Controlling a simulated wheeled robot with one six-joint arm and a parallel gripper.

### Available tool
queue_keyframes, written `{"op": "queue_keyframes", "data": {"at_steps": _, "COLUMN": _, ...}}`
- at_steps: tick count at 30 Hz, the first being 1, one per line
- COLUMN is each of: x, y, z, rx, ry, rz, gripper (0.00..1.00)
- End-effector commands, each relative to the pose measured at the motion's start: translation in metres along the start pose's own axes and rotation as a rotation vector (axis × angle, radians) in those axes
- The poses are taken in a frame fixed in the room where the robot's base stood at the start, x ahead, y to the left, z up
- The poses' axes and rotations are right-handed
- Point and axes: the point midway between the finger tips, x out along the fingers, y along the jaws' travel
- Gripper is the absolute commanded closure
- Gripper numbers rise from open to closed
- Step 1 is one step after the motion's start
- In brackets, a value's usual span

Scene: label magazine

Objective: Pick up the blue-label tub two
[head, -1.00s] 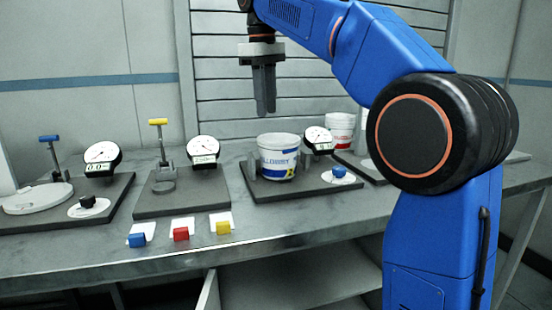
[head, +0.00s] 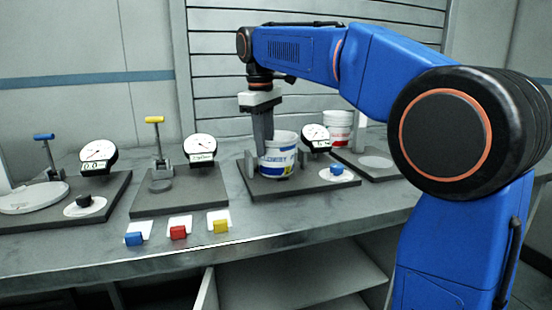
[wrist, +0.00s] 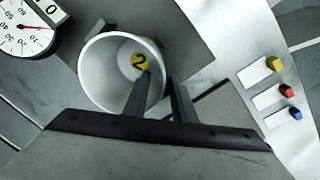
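The blue-label tub (head: 279,161) is an open white tub with a blue and yellow label. It stands upright on a dark fixture plate between grey blocks. In the wrist view I look into the tub (wrist: 92,73), and a yellow disc marked "2" (wrist: 140,61) shows on its bottom. My gripper (head: 264,138) points down at the tub's left rim in the head view. In the wrist view my gripper (wrist: 160,85) has its two fingers apart, one over the tub's opening and one just outside its wall. How deep the fingers reach is hard to tell.
A red-label white tub (head: 338,127) stands behind to the right. A dial gauge (head: 316,137) and a blue knob (head: 337,168) sit close to the blue-label tub. Blue (head: 134,239), red (head: 178,232) and yellow (head: 220,226) blocks line the front edge. Toggle clamps stand at left.

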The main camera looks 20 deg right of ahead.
Motion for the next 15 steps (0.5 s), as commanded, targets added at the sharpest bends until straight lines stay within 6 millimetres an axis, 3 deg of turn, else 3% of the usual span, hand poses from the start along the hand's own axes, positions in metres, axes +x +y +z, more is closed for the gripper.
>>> {"op": "queue_keyframes", "data": {"at_steps": 15, "x": 0.051, "y": -0.004, "z": 0.004, "rx": 0.0, "ry": -0.001, "rz": 0.0, "gripper": 0.76}}
